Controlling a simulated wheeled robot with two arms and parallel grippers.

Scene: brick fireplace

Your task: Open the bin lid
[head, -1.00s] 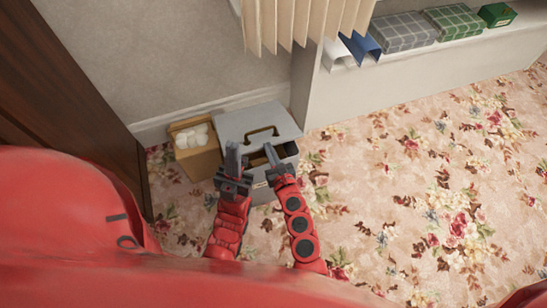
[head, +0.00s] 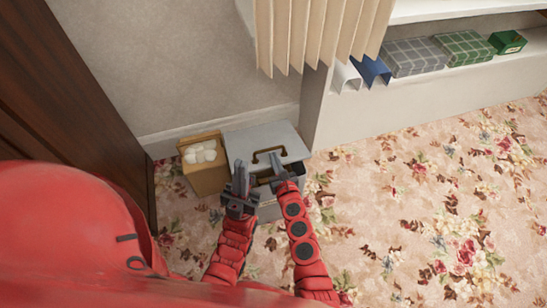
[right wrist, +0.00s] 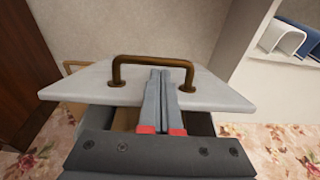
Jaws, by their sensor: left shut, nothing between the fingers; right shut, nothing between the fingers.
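A grey bin (head: 268,205) stands on the carpet by the wall. Its flat grey lid (head: 248,141) has a bronze handle (head: 264,152); both also show in the right wrist view, the lid (right wrist: 85,82) and the handle (right wrist: 117,72). A gap shows under the lid's near edge, with brown and dark inside, so the lid looks ajar. My right gripper (head: 277,161) is shut and empty, its fingers overlapping the lid beside the handle; I cannot tell if they touch it. My left gripper (head: 240,168) is shut and empty at the lid's near left.
A tan box (head: 207,178) with white rolls stands left of the bin. A dark wooden door or panel (head: 75,105) is further left. A curtain (head: 320,35) hangs above. A low shelf (head: 425,85) with boxes runs right. Floral carpet (head: 430,210) at right is clear.

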